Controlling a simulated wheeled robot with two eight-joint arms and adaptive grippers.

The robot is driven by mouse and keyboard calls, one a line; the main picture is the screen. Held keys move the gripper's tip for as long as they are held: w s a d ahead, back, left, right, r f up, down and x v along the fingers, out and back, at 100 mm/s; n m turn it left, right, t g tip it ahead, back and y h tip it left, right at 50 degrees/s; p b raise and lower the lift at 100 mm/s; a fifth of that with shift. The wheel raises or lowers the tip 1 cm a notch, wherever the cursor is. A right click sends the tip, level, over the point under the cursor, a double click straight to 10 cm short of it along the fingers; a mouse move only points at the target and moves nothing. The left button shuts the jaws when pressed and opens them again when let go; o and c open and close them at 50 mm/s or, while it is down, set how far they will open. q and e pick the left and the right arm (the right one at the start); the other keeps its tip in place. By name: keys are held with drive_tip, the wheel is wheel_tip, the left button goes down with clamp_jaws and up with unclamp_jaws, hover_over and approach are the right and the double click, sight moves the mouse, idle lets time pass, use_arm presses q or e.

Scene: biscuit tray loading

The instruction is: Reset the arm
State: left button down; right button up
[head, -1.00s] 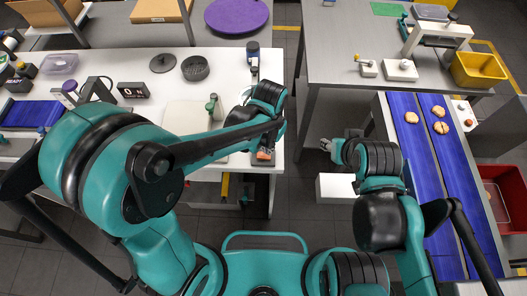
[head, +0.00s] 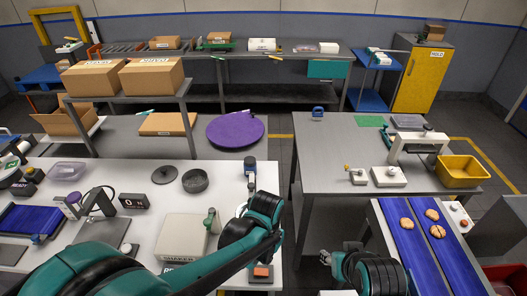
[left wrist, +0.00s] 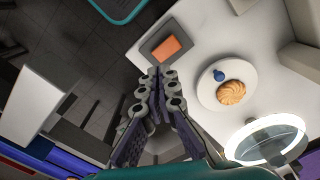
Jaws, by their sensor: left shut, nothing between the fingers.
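My left gripper (left wrist: 155,75) is shut and empty in the left wrist view, with its fingertips near a grey pad (left wrist: 148,50) that carries an orange block (left wrist: 168,48). I cannot tell whether the tips touch the pad. In the head view my left arm reaches across the white table (head: 300,166) from the lower left, and its own wrist hides the fingers. The orange block also shows at the table's front right (head: 262,271). My right gripper (head: 325,257) shows only as small grey fingertips beside the right wrist, over the gap between the tables; its opening is unclear.
A white plate (left wrist: 207,92) with a biscuit (left wrist: 231,93) and a blue item is near the left gripper, as is a glowing ring light (left wrist: 268,140). A grey table (head: 330,150) and blue conveyor (head: 415,245) with biscuits stand right. A yellow bin (head: 460,172) is farther back.

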use_arm(q)
drive_tip(key=shift+a+r+b, duration=0.1)
drive_tip(key=shift+a+b, duration=0.2)
drive_tip(key=shift+a, duration=0.1)
drive_tip(key=s+a+r+n+t+b, duration=0.1)
drive_tip(key=s+a+n+t+b, duration=0.1)
drive_tip(key=a, duration=0.6)
drive_tip(key=s+a+n+t+b, duration=0.3)
drive_tip(key=a+n+t+b, duration=0.1)
drive_tip(key=a+b, duration=0.3)
drive_tip(key=shift+a+r+t, duration=0.4)
drive_tip(key=shift+a+t, duration=0.2)
drive_tip(key=shift+a, duration=0.4)
